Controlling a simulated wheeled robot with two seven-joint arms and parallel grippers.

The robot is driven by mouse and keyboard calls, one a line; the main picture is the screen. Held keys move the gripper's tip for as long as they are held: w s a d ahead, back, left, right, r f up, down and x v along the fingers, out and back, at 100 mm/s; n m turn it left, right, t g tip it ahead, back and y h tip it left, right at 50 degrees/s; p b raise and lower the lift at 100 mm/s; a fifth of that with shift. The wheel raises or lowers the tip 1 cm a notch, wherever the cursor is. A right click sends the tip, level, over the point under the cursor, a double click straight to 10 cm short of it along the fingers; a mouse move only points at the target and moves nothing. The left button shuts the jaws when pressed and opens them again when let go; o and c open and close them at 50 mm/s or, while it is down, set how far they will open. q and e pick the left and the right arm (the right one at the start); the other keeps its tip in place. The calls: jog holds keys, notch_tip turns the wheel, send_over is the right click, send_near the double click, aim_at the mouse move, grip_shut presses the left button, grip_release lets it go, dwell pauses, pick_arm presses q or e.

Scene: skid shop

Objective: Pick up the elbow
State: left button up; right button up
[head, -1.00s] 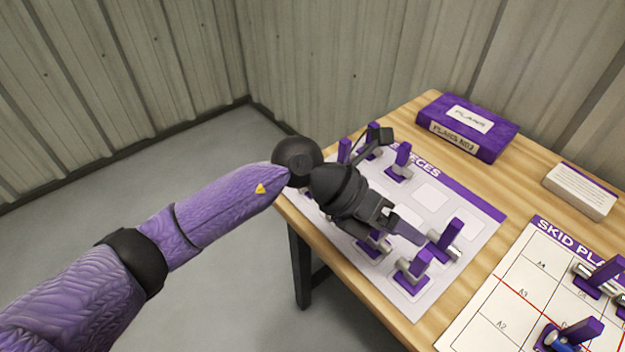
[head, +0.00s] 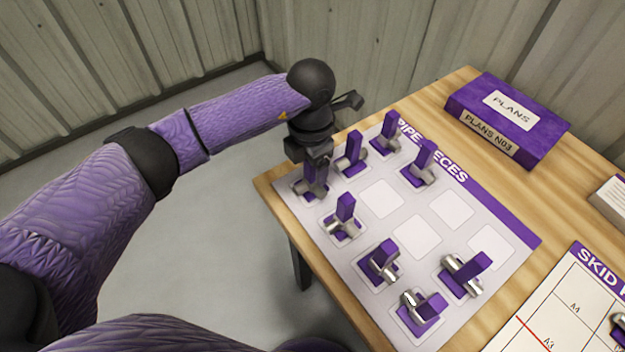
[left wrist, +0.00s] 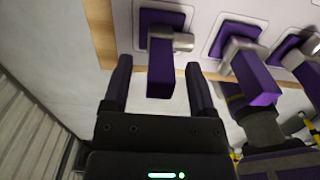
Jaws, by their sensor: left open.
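Several pipe pieces with upright purple handles stand on the white pipe pieces sheet (head: 416,238). My left gripper (head: 314,172) is over the piece at the sheet's left corner, pointing down, and partly hides it in the head view. In the left wrist view my left gripper (left wrist: 157,72) is open, with one finger on each side of that piece's purple handle (left wrist: 161,68). A short silver pipe part (left wrist: 183,41) shows beside the handle. I cannot tell for sure whether this piece is the elbow. My right gripper is not in view.
Neighbouring pieces stand close by, such as one with a purple handle (head: 346,207) and another (head: 352,152) behind. A purple plans box (head: 508,118) lies at the back of the wooden table (head: 456,92). The skid plan sheet (head: 555,318) is at the right.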

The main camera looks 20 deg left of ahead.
pick_arm(q)
notch_tip(320, 180, down, 2)
jog(key=shift+f, duration=0.25)
jog(key=shift+r, duration=0.1)
jog(key=shift+c, duration=0.6)
grip_shut()
